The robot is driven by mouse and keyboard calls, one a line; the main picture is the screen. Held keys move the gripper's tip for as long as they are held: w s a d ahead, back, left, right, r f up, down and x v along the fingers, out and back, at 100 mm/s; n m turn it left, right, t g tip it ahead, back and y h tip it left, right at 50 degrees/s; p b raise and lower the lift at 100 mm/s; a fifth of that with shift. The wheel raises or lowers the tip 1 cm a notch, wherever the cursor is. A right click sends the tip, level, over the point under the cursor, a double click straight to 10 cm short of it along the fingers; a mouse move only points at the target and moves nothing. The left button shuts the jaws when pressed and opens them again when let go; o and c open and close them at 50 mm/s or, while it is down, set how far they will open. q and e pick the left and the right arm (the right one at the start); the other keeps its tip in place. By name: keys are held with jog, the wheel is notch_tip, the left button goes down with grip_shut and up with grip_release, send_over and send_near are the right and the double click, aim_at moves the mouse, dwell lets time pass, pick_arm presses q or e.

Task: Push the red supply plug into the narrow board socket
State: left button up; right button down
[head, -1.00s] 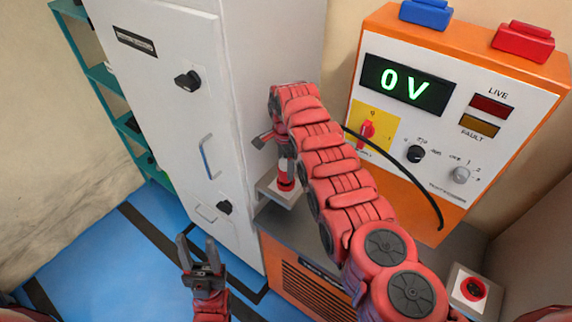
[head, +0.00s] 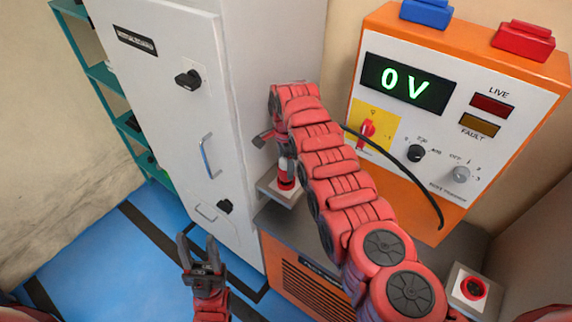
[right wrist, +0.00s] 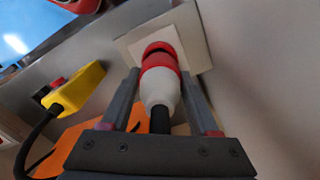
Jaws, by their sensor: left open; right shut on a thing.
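The red supply plug (right wrist: 160,78) has a red front end and a white body, with a dark cable at its back. My right gripper (right wrist: 161,100) is shut on it, one finger on each side. The plug's red end meets a pale square socket plate (right wrist: 190,48) in the right wrist view. How deep it sits is hidden. In the head view the plug (head: 285,182) stands upright over the light socket block (head: 279,195) beside the cabinet, and my right arm covers most of that gripper. My left gripper (head: 199,252) is open and empty, low over the blue floor.
A white cabinet (head: 175,120) stands left of the socket block. An orange tester (head: 450,110) showing 0 V stands behind my right arm. A second light block (head: 462,298) with a red round fitting is at right. A yellow box with a red button (right wrist: 75,88) is near the plug.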

jog(key=shift+b, duration=0.4)
dwell(0.6)
jog(key=shift+f+b, duration=1.25)
jog(key=shift+f, duration=0.25)
jog(key=shift+s+f, duration=0.1)
jog(key=shift+f, duration=0.1)
jog(key=shift+c, duration=0.3)
grip_release()
